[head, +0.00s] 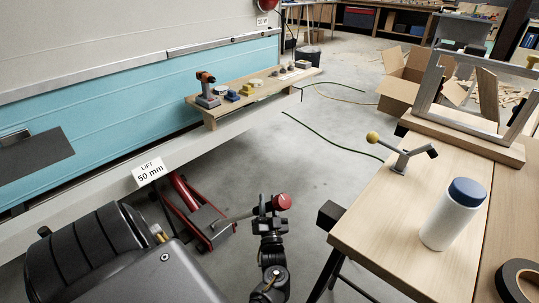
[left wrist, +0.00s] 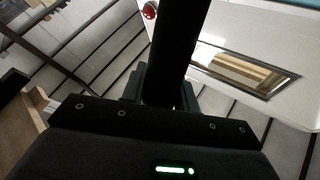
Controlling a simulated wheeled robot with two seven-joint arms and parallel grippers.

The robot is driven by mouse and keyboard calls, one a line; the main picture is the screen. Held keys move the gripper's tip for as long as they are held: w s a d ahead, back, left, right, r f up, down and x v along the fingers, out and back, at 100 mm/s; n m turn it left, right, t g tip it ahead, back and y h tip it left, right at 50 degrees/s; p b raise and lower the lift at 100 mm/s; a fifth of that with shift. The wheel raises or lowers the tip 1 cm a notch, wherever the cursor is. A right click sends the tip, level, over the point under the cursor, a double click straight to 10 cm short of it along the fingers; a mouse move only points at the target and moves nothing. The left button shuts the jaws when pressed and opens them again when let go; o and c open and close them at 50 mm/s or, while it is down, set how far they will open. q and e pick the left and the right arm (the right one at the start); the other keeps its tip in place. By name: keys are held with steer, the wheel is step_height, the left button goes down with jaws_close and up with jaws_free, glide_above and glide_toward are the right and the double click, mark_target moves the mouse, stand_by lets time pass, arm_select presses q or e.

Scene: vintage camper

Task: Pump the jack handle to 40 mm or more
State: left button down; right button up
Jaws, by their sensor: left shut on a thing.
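The red floor jack (head: 196,214) stands on the concrete beside the camper's lower edge. Its grey handle (head: 236,216) runs to the right and ends in a red knob (head: 282,201). My left gripper (head: 268,208) is shut on the handle at its outer end, next to the knob. A white label (head: 149,171) on the camper's edge above the jack reads "LIFT 50 mm". In the left wrist view, the dark gripper body fills the lower part and the jack is not clearly seen. My right gripper is not in view.
A wooden workbench (head: 400,240) stands at the right, with a white blue-capped bottle (head: 455,215) and black tape roll (head: 519,282) on it. A plank shelf (head: 225,108) with small tools is behind the jack. Open floor with cables lies between.

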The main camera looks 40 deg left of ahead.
arm_select(q)
steer(key=shift+s+d+f, duration=0.1)
steer(key=shift+d+f, duration=0.2)
steer(key=shift+f, duration=0.2)
steer(key=shift+d+f, duration=0.15)
steer(key=shift+d, duration=0.05)
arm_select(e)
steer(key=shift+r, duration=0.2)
arm_select(q)
steer(key=c, duration=1.5)
jaws_free()
steer(key=o, duration=0.4)
steer(key=shift+r, duration=0.2)
steer(key=shift+o, duration=0.2)
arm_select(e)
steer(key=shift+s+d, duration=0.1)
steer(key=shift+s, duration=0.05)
arm_select(q)
steer(key=shift+a, duration=0.1)
